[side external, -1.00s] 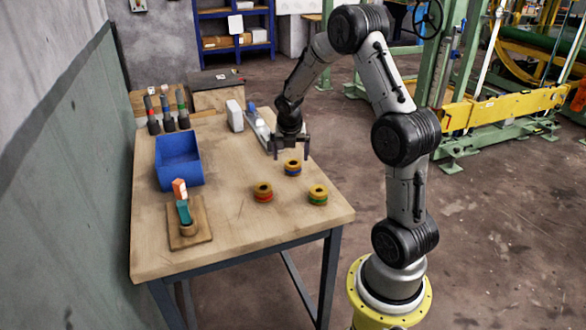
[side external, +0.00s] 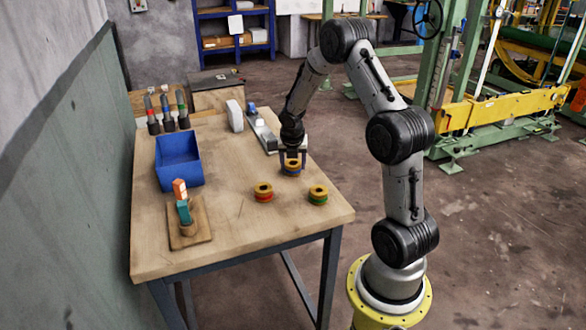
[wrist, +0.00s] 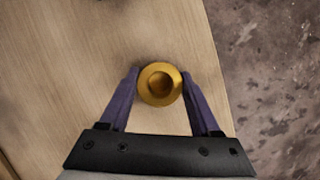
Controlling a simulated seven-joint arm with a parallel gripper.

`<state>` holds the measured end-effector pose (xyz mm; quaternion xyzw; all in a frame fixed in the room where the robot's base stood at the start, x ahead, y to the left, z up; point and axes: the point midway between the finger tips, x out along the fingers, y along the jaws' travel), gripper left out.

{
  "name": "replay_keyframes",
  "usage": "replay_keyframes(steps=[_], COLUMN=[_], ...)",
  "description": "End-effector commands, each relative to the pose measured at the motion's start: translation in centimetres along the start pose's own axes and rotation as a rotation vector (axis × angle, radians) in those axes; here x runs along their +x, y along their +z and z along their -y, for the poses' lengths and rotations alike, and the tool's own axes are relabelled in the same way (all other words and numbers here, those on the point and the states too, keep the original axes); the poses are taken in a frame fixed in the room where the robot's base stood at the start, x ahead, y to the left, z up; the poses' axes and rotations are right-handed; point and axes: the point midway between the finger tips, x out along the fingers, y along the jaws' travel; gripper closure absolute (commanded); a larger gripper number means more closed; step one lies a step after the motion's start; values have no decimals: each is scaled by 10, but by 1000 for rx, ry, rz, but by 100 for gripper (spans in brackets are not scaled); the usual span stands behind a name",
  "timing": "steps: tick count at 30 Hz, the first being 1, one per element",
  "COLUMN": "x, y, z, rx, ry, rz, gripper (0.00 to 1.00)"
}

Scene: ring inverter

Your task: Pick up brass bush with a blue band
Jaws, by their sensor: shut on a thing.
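The brass bush with a blue band (side external: 292,168) stands upright on the wooden table near its right edge. My gripper (side external: 292,160) is lowered over it from above, with one finger on each side. In the wrist view the bush (wrist: 160,84) shows as a round brass ring from above, and the fingers of my gripper (wrist: 159,88) are shut on its sides. Its blue band is hidden in the wrist view. A brass bush with a red band (side external: 263,194) and one with a green band (side external: 318,195) stand closer to the table's front.
A blue bin (side external: 180,162) stands on the left of the table (side external: 240,237). In front of it is a wooden board (side external: 205,238) with a clamp-like fixture (side external: 184,212). A white box (side external: 234,116) and a grey rail-like item (side external: 264,136) lie behind my gripper. The front middle is clear.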

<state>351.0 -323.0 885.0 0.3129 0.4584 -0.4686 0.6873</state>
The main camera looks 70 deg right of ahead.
Motion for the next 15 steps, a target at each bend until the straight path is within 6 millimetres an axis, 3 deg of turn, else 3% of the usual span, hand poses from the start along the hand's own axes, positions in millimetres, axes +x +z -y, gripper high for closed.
replay_keyframes(steps=[1,6,15], x=[0,0,-1], y=[0,0,2], z=[0,0,-1], rx=[0,0,0], ry=[0,0,3], rz=[0,0,4], gripper=[72,100,100])
